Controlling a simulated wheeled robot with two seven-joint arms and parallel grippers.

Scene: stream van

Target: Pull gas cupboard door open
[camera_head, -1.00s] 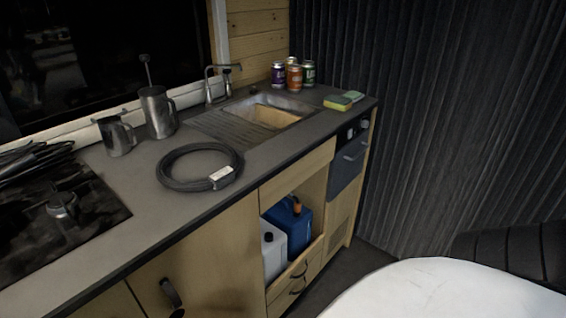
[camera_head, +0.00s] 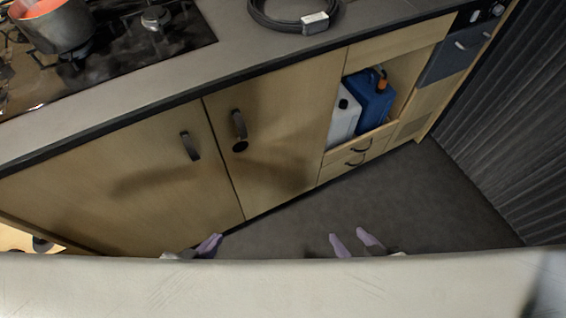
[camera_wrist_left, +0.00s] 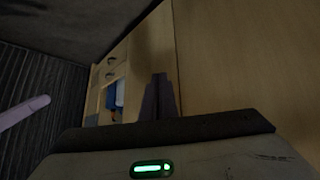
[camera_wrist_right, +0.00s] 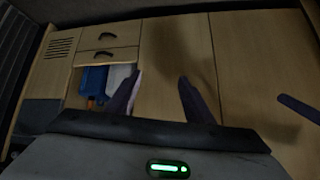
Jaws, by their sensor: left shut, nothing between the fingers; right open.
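Two closed wooden cupboard doors stand side by side below the counter. The left door (camera_head: 110,190) has a dark bar handle (camera_head: 190,147) near its right edge. The right door (camera_head: 285,140) has a dark bar handle (camera_head: 238,124) near its left edge, with a round black fitting (camera_head: 240,146) just below it. No label shows which is the gas cupboard. My left gripper (camera_head: 209,245) is shut and empty, low in front of the doors, apart from the handles. It also shows in the left wrist view (camera_wrist_left: 160,95). My right gripper (camera_head: 352,242) is open and empty, further right; its spread fingers show in the right wrist view (camera_wrist_right: 160,92).
An open niche right of the doors holds a white canister (camera_head: 343,118) and a blue canister (camera_head: 374,98), above drawers with dark handles (camera_head: 355,160). A pot (camera_head: 52,25) stands on the hob. A coiled cable (camera_head: 295,15) lies on the counter. The dark floor (camera_head: 420,195) is clear.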

